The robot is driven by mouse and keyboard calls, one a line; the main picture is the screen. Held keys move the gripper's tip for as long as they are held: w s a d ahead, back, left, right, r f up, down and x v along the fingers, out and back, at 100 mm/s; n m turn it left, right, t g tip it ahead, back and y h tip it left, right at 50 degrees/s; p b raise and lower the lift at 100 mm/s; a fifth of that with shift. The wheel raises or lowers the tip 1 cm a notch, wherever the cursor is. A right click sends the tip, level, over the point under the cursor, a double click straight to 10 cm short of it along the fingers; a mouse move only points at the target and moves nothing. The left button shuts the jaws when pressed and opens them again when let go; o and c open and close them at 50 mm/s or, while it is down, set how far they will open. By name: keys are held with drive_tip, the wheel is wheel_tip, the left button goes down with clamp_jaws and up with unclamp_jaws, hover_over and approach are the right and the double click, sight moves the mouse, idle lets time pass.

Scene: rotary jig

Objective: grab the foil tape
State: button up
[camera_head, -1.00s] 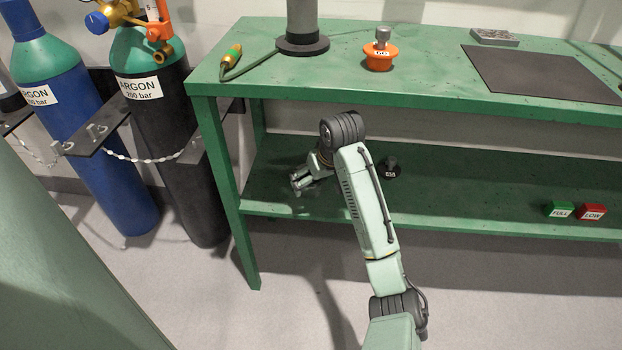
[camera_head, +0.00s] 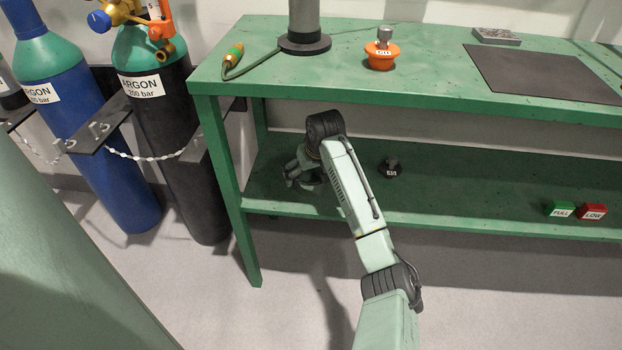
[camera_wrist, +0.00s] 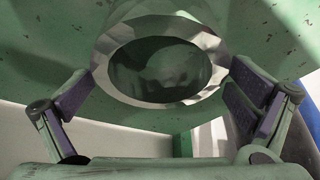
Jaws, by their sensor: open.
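The foil tape (camera_wrist: 165,22) is a silvery ring with a faceted, shiny surface and a wide dark hole. In the wrist view it fills the upper middle, between the two spread fingers. My gripper (camera_wrist: 163,93) is open, with a dark pad on each side of the roll. The right pad looks close to the roll's edge; I cannot tell whether either pad touches it. In the head view my gripper (camera_head: 303,178) is over the left end of the bench's lower shelf, and I cannot make out the tape there clearly.
The green bench (camera_head: 225,82) has its top above the lower shelf (camera_head: 460,190) and a leg left of my gripper. A dark knobbed object (camera_head: 390,170) sits on the shelf to the right. Green FULL (camera_head: 560,209) and red LOW (camera_head: 593,211) blocks are farther right. Gas cylinders (camera_head: 165,110) stand left.

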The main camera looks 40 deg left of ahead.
drive_tip(key=c, duration=1.2)
drive_tip(key=shift+c, duration=0.2)
drive_tip(key=shift+r, duration=0.1)
